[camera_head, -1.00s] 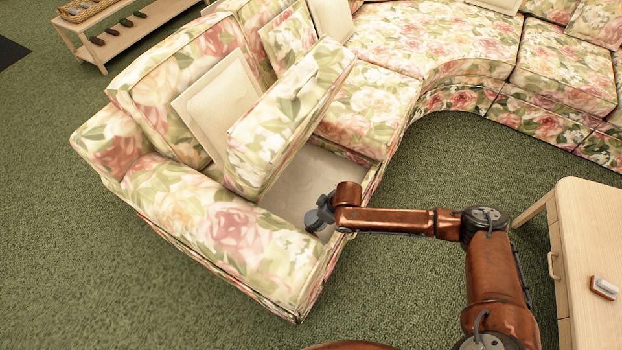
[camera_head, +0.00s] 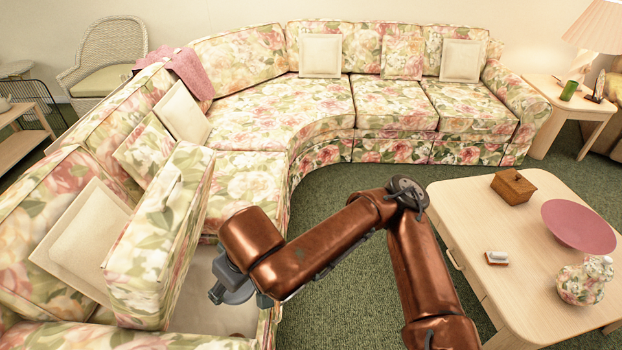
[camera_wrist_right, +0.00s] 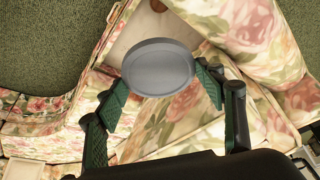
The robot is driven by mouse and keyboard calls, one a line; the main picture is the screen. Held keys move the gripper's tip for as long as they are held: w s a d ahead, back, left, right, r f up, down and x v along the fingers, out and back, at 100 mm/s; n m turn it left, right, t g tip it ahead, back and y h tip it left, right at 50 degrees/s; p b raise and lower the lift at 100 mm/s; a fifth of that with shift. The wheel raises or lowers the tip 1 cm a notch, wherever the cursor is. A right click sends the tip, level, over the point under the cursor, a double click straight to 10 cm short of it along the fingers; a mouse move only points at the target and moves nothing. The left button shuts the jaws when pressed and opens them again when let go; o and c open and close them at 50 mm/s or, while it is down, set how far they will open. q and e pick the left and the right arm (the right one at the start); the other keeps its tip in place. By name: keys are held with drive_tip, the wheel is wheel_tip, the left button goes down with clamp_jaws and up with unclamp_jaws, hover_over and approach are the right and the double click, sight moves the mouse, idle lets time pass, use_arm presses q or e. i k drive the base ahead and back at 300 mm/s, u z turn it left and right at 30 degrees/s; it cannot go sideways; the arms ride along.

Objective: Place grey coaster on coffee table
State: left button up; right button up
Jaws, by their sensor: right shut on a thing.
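The grey coaster (camera_wrist_right: 158,68), a round disc with a raised rim, is held between the fingertips of my right gripper (camera_wrist_right: 165,82) in the right wrist view. In the head view my right gripper (camera_head: 230,287) hangs above the sofa's uncovered seat base, beside an upturned seat cushion. I cannot make out the coaster clearly there. The coffee table (camera_head: 465,215) is pale wood and stands to the right of my right arm, apart from the gripper. My left gripper is not in view.
On the coffee table are a wooden box (camera_head: 513,186), a pink dish (camera_head: 578,226), a floral vase (camera_head: 585,281) and a small white-topped object (camera_head: 496,258). Its near left top is bare. The floral sofa (camera_head: 290,110) curves around. The upturned cushion (camera_head: 165,240) stands close to my gripper.

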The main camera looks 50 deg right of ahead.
sight(531, 305)
drive_tip(key=u, duration=0.15)
drive_tip(key=k, duration=0.3)
drive_tip(key=z, duration=1.6)
drive_tip(key=i, duration=0.7)
drive_tip(key=z, duration=1.2)
drive_tip(key=i, duration=0.35)
drive_tip(key=z, duration=0.4)
